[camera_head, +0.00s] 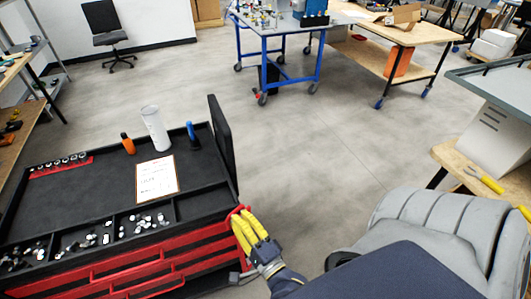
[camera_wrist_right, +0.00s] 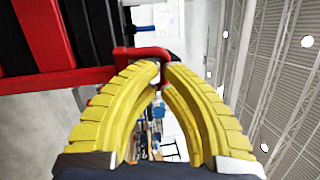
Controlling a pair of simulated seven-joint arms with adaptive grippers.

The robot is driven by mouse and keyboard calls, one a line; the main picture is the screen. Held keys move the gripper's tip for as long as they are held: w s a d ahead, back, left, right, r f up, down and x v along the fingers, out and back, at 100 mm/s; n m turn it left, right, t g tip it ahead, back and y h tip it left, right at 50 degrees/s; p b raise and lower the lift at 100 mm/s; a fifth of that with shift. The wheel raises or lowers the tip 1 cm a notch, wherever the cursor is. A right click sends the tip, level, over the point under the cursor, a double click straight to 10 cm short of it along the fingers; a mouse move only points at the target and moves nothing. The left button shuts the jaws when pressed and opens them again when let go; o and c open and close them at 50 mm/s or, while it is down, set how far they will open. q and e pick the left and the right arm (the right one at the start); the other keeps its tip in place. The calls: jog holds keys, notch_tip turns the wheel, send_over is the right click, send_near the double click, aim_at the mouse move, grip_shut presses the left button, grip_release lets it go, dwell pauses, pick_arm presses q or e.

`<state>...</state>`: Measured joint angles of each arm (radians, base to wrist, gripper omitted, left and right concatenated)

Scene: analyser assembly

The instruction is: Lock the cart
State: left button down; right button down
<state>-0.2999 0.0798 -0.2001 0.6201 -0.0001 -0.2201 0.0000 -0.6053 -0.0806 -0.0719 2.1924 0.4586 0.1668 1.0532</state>
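The cart has a black top tray (camera_head: 85,185) and red drawer fronts (camera_head: 165,268), and stands at the left in the head view. A red handle (camera_head: 238,212) sticks out at its right front corner; it also shows in the right wrist view (camera_wrist_right: 140,53). My right gripper (camera_head: 242,215) has yellow fingers at this handle. In the right wrist view its fingertips (camera_wrist_right: 161,72) are nearly together at the handle's end, with a narrow gap between them. They appear shut on the handle, though the contact is partly hidden. My left gripper is not in view.
The cart top holds a white bottle (camera_head: 155,128), an orange item (camera_head: 128,144), a blue item (camera_head: 192,134), a paper sheet (camera_head: 157,179) and small parts. A black panel (camera_head: 222,135) rises at its right edge. Open floor (camera_head: 310,160) lies beyond; a wooden bench (camera_head: 470,160) stands right.

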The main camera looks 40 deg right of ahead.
jog(key=shift+a, duration=0.35)
jog(key=shift+w, duration=0.5)
dwell(0.3)
jog(key=shift+s, duration=0.1)
dwell(1.1)
